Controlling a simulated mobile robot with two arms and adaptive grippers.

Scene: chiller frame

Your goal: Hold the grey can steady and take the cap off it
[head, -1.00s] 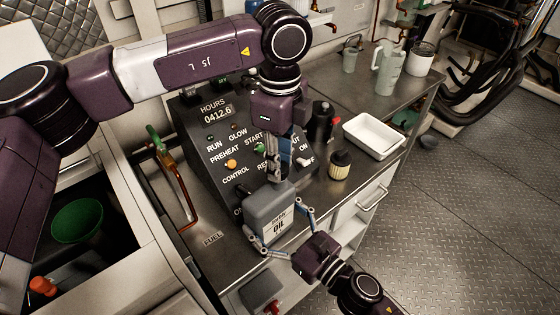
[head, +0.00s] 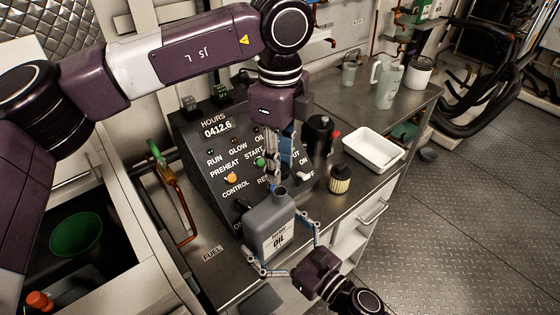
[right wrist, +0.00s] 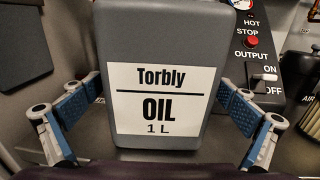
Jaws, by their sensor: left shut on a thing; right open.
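The grey oil can (head: 259,222) stands upright on the steel bench top, its white "Torbly OIL" label facing my right gripper. It fills the middle of the right wrist view (right wrist: 160,40). My right gripper (head: 287,246) is open, with one blue-padded finger on each side of the can; small gaps show beside it in the wrist view. My left gripper (head: 273,178) points down over the can and is shut on the cap, which its fingers mostly hide.
The sloping control panel (head: 205,165) stands close behind the can. An orange-brown pipe handle (head: 181,205) rises at the left. Bare bench lies left of the can.

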